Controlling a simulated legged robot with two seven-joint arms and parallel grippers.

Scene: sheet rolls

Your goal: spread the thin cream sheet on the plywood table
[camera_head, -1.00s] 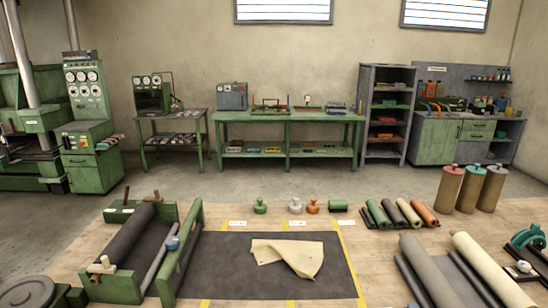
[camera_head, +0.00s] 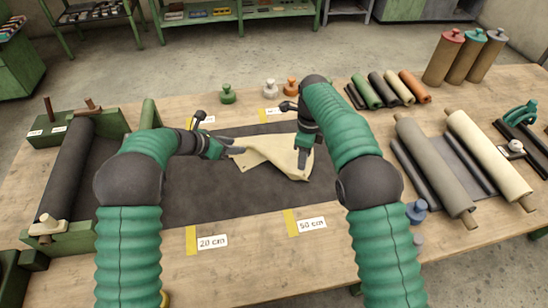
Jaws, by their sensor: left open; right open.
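The thin cream sheet (camera_head: 268,154) lies crumpled and partly folded on a dark grey sheet (camera_head: 190,195) spread over the plywood table (camera_head: 255,270). My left gripper (camera_head: 236,150) is open at the cream sheet's left corner. My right gripper (camera_head: 303,170) is open and pointing down over the sheet's right part, hiding some of its edge. I cannot tell whether either gripper touches the cloth.
A green roller frame (camera_head: 75,170) stands at the left. Grey and cream rolls (camera_head: 485,155) lie at the right, with several small rolls and upright cylinders (camera_head: 443,58) behind. Small weights (camera_head: 228,94) stand behind the dark sheet. Yellow tape marks (camera_head: 191,240) line its front edge.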

